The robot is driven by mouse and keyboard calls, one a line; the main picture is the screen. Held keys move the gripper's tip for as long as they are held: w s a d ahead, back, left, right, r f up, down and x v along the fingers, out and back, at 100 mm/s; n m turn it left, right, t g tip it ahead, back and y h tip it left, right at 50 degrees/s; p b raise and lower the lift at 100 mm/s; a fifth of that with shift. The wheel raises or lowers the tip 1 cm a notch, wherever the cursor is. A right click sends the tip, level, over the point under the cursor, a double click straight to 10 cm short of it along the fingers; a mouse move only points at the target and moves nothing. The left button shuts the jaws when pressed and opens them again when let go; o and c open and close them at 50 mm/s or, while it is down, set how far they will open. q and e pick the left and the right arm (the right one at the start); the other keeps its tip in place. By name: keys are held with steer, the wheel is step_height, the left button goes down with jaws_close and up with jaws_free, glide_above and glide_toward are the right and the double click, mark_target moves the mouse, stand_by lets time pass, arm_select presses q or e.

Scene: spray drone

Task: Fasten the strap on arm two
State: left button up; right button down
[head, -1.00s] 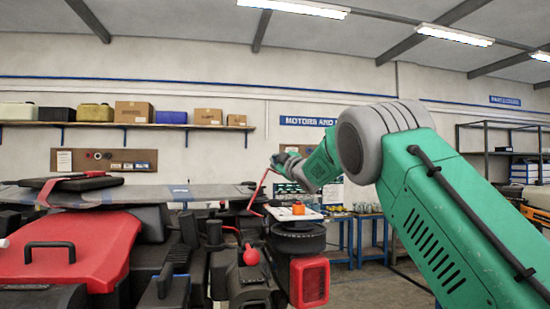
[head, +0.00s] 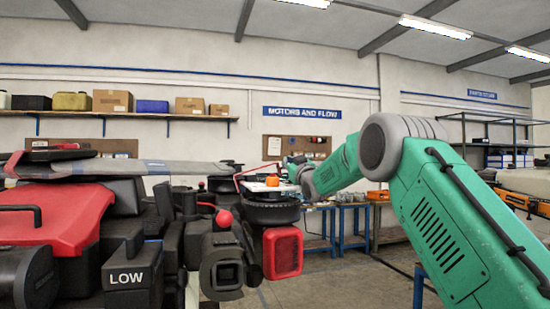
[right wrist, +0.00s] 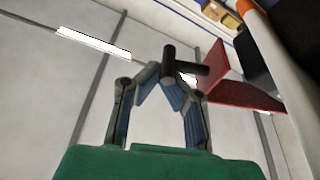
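A thin red strap (head: 241,180) stands up beside the round black motor (head: 270,208) on the drone arm and bends over toward my right gripper (head: 296,166). In the right wrist view, the gripper's two fingers (right wrist: 168,82) close in on a black T-shaped handle (right wrist: 189,68). A wide red piece (right wrist: 232,80), apparently the strap, runs behind the handle to the right. The fingers appear shut on the handle. A white plate with an orange knob (head: 272,180) sits on top of the motor. My left gripper is in neither view.
The drone's red body cover (head: 60,215) and a black block marked LOW (head: 128,278) fill the left foreground. A red lamp-like box (head: 282,252) hangs under the motor. Blue workbenches (head: 345,222) and a shelf of boxes (head: 130,115) stand behind.

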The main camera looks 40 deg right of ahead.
step_height(320, 180, down, 6)
steer(key=s+d+m+h+b, duration=0.1)
steer(key=m+b, duration=0.2)
steer(key=shift+s+d+f+m+g, duration=0.2)
steer(key=shift+d+m+g, duration=0.1)
steer(key=shift+d, duration=0.1)
